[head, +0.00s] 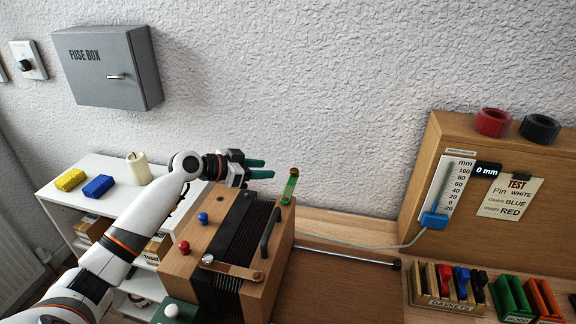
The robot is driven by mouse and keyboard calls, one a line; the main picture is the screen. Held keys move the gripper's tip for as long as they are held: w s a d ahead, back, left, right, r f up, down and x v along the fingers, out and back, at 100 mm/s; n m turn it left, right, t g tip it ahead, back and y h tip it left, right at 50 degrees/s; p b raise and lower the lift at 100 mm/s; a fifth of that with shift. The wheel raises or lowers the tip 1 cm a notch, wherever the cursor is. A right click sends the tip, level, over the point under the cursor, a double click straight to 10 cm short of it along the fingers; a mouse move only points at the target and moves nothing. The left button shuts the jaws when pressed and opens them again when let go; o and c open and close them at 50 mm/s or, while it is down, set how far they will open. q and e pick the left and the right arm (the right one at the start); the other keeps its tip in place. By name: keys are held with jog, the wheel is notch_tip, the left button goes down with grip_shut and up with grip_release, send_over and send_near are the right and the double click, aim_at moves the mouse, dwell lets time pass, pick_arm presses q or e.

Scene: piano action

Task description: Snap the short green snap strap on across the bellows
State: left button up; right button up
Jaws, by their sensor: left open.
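The short green snap strap (290,188) stands up at the far right corner of the wooden bellows unit, with a brownish tip on top. The black pleated bellows (238,238) lie between two wooden boards. A brown strap (230,268) lies across their near end. My left gripper (261,168) is open and empty, its two green-tipped fingers pointing right. In the picture it is just left of the green strap, above the far end of the bellows, and apart from the strap. My right gripper is not in view.
A black handle (270,232) rises from the right board; red (183,247) and blue (203,217) knobs stand on the left one. A white shelf (105,172) carries sponges and a candle. A gauge board (440,145) and gasket rack (445,302) are at the right.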

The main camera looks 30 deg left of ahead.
aim_at(293, 170)
pick_arm(q)
jog(key=p+x, duration=0.1)
jog(key=x, duration=0.6)
jog(key=shift+w+d, duration=0.15)
jog(key=shift+w+d+f+p, duration=0.25)
jog(key=shift+w+p, duration=0.1)
jog(key=shift+w, duration=0.1)
jog(key=shift+w+f, duration=0.1)
grip_shut()
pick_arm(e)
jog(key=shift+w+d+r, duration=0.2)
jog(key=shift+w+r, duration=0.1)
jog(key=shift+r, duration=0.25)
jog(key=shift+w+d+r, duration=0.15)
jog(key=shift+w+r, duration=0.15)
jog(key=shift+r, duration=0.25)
